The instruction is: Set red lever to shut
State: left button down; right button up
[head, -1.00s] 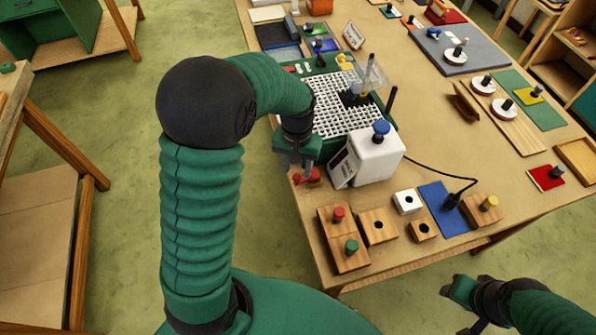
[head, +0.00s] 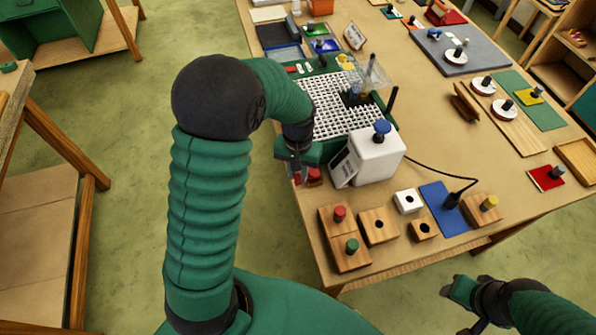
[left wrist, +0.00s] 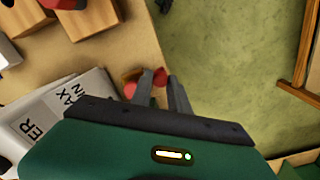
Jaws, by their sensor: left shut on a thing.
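The red lever (head: 314,174) sits at the left edge of the table, beside the white box, and is mostly hidden behind my left gripper in the head view. My left gripper (head: 298,176) is over it with fingers pointing down. In the left wrist view, the lever's red end (left wrist: 160,76) shows between the fingertips of the left gripper (left wrist: 162,84), which is shut on it. Another red part (left wrist: 131,88) shows just left of the fingers. The lever's exact angle is hard to tell. My right gripper (head: 458,302) is empty, off the table's front edge.
A white box with a blue knob (head: 376,155) stands close right of the lever, with a printed label. A white grid rack (head: 335,106) is behind. Wooden blocks with coloured knobs (head: 345,236) stand nearer. Left of the table edge is open floor.

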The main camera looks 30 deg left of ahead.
pick_arm(q)
jog(key=shift+d, duration=0.1)
jog(key=n+p, duration=0.1)
jog(key=d+n+p, duration=0.1)
jog(key=n, duration=0.1)
jog(key=n+p, duration=0.1)
jog(key=shift+s+d+r, duration=0.15)
jog(key=shift+s+d, duration=0.1)
jog(key=shift+d, duration=0.15)
jog(key=d+n+p, duration=0.1)
jog(key=n, duration=0.1)
jog(key=n+p, duration=0.1)
jog(key=n, duration=0.1)
jog(key=shift+d, duration=0.35)
jog(key=n+p, duration=0.1)
jog(key=d+n+p, duration=0.1)
jog(key=n+p, duration=0.1)
jog(key=shift+w+d+n, duration=0.25)
jog(key=shift+w+n, duration=0.05)
jog(key=shift+w, duration=0.05)
jog(key=shift+w+d+n+p, duration=0.35)
jog(key=shift+n+p, duration=0.3)
jog(key=shift+n, duration=0.3)
jog(key=shift+w+d+n+p, duration=0.3)
jog(key=shift+n+p, duration=0.35)
jog(key=shift+n, duration=0.3)
